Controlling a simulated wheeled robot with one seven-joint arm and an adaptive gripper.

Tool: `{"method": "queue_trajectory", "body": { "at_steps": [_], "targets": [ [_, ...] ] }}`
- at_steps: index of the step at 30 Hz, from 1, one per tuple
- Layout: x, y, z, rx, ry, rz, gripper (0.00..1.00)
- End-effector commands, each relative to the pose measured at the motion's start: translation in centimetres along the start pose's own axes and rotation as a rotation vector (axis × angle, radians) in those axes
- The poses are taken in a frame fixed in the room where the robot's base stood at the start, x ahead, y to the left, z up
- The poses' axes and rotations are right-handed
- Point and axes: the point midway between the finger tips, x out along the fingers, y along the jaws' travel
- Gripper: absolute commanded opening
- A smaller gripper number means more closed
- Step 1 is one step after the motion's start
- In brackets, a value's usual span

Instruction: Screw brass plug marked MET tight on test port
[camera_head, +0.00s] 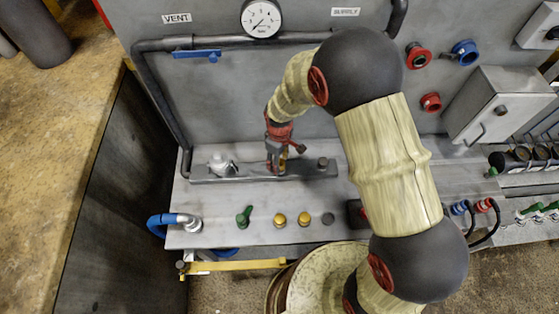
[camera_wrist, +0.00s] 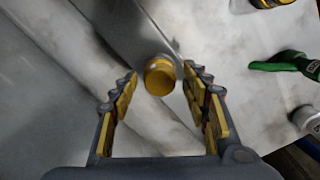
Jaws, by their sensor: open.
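A round brass plug (camera_wrist: 159,78) shows in the wrist view at the grey manifold bar. It lies between the spread fingers of my gripper (camera_wrist: 160,105), with a gap on both sides. No MET marking is readable on it. In the head view my gripper (camera_head: 278,165) points down at the middle of the manifold bar (camera_head: 240,175) and mostly hides the plug and the port there. My gripper is open and holds nothing. Two more brass plugs (camera_head: 279,220) (camera_head: 304,219) stand on the shelf in front. Their markings are not readable either.
A silver fitting (camera_head: 220,163) and a dark port (camera_head: 322,163) stand on the bar beside my gripper. A green handle (camera_head: 243,217), a dark cap (camera_head: 328,219) and a blue-handled coupling (camera_head: 175,222) are on the shelf. A gauge (camera_head: 261,18) and pipe are on the back panel.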

Motion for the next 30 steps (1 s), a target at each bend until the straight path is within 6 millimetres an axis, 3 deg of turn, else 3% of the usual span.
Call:
{"method": "queue_trajectory", "body": {
  "at_steps": [5, 15, 22, 30],
  "targets": [
    [0.00, -0.01, 0.01, -0.072, 0.000, 0.000, 0.47],
    [0.00, -0.01, 0.02, -0.442, 0.000, 0.000, 0.47],
    [0.00, -0.01, 0.02, -0.556, 0.000, 0.001, 0.47],
    [0.00, -0.01, 0.01, -0.870, -0.001, 0.001, 0.47]
  ]
}}
